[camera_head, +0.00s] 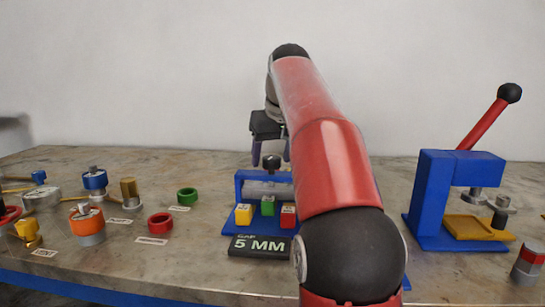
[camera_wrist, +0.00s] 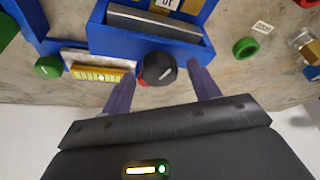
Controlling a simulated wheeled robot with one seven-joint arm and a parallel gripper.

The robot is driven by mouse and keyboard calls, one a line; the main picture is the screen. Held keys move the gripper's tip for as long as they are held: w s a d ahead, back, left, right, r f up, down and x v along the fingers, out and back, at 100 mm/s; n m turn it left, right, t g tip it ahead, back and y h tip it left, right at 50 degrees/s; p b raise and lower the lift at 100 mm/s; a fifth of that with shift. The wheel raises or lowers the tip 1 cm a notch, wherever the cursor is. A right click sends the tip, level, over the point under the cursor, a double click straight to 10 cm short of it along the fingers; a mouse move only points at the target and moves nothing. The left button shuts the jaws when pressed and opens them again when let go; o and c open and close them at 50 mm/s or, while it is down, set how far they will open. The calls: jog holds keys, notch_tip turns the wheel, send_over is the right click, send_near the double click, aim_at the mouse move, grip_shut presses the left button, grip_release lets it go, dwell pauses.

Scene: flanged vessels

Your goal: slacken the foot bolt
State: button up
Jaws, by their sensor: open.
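My gripper (camera_head: 271,154) is open above the back of a blue fixture, fingers pointing down. In the wrist view its two purple fingers (camera_wrist: 161,72) stand apart on either side of a dark round knob (camera_wrist: 157,68) with a pale mark on top. The knob also shows in the head view (camera_head: 271,160), at the fixture's back edge. I cannot tell whether the fingers touch it. The blue fixture (camera_wrist: 98,40) holds a grey plate (camera_wrist: 152,25). No part is labelled as the foot bolt in readable text.
A blue press (camera_head: 428,200) with a red lever stands right. Rings (camera_head: 160,223) and flanged parts (camera_head: 87,222) crowd the left. A yellow scale (camera_wrist: 98,75) lies beside the knob.

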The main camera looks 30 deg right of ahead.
jog(key=c, duration=1)
jog(key=shift+d+r+n+y+p, duration=0.1)
jog(key=shift+r+n+y+p, duration=0.1)
jog(key=shift+n+p, duration=0.35)
jog(key=shift+r+n+y+p, duration=0.1)
jog(key=shift+n+y+p, duration=0.1)
jog(key=shift+n+p, duration=0.35)
jog(key=shift+f+n+y, duration=0.25)
jog(key=shift+n+y, duration=0.05)
jog(key=shift+n, duration=0.2)
jog(key=o, duration=1)
jog(key=shift+p, duration=0.3)
jog(key=p+v, duration=0.1)
jog(key=v, duration=0.6)
jog(key=shift+r, duration=0.4)
